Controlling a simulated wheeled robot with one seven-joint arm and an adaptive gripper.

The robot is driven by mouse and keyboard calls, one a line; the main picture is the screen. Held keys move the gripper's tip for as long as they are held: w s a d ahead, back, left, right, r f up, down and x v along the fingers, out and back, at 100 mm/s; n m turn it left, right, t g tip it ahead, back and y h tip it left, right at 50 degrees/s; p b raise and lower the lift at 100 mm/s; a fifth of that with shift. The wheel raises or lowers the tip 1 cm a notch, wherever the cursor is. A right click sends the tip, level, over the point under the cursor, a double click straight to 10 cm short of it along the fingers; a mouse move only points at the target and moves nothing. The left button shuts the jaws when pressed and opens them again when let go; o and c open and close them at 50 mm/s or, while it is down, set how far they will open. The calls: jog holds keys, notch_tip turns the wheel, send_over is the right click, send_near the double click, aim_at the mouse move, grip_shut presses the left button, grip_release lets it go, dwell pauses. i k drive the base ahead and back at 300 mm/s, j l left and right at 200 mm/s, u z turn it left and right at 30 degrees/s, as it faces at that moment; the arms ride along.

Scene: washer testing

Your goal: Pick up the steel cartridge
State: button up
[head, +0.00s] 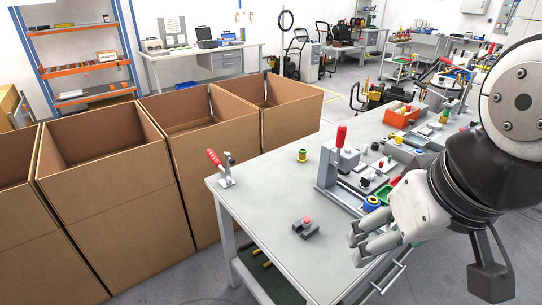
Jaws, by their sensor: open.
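I cannot make out with certainty which item is the steel cartridge; several small parts lie crowded on the workbench (262,190), and some are partly hidden by my arm. My gripper (356,247) is at the right, over the bench's front edge, with its fingers pointing left. It is open and nothing shows between its fingers. A blue and yellow ring-shaped part (372,203) is just beyond the gripper. A small yellow and dark green cylinder (302,156) stands upright near the back edge, well apart from the gripper.
A fixture with a red-handled clamp (339,160) stands mid-bench. Another red-handled clamp (224,168) is at the left corner. A grey block with a red button (306,228) lies near the front. An orange bin (402,115) is farther back. Open cardboard boxes (105,185) line the left.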

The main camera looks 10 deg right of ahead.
aim_at(306, 225)
jog(key=i+l+u, duration=0.2)
jog(key=l, duration=0.15)
jog(key=i+l+u, duration=0.2)
jog(key=l, duration=0.15)
jog(key=l+u, duration=0.2)
jog(key=l, duration=0.15)
